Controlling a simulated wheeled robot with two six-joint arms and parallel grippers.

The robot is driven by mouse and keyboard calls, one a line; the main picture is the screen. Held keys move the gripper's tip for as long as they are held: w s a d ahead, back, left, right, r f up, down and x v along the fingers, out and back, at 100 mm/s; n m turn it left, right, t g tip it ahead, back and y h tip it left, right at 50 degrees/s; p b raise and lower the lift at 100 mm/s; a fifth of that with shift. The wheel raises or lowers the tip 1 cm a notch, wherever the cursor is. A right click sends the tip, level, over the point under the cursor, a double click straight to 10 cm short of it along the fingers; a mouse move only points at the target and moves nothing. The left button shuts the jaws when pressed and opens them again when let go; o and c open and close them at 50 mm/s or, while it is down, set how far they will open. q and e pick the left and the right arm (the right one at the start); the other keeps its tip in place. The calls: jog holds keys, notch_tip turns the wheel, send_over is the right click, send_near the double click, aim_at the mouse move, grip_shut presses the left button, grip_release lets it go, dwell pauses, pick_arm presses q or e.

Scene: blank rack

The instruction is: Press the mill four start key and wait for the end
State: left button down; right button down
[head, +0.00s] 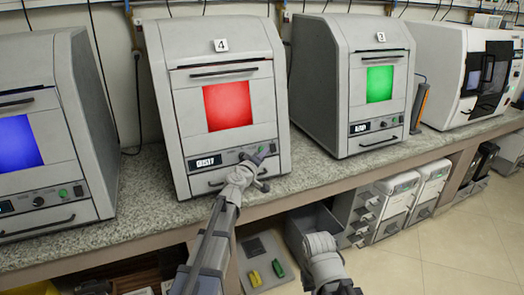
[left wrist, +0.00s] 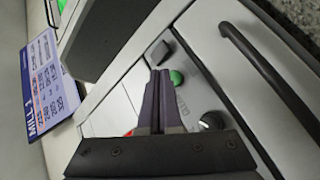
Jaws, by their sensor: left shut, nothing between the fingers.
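Mill four (head: 215,50) is a grey cabinet with a "4" label and a lit red window (head: 227,105). Its lower panel has a lit display (head: 206,161), and a handle runs below. My left gripper (head: 262,150) is at the right part of this panel, covering some of it. In the left wrist view, the shut, empty fingers (left wrist: 160,74) end right beside a round green key (left wrist: 177,77). Whether they touch it, I cannot tell. A black knob (left wrist: 212,121) and a dark handle (left wrist: 265,70) show there too. The right gripper is out of view; part of my right arm shows low.
Mill three (head: 365,40), with a green window, stands right of mill four; a blue-windowed mill (head: 40,70) stands left. A blue and white card (left wrist: 48,80) reading "MILL" shows in the left wrist view. The speckled worktop (head: 145,195) is clear between the mills.

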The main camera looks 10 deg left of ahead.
pick_arm(q)
jog(key=shift+w+a, duration=0.1)
jog(key=shift+w, duration=0.05)
jog(key=shift+w+a+f, duration=0.1)
jog(key=shift+w+a, duration=0.05)
jog(key=shift+w, duration=0.1)
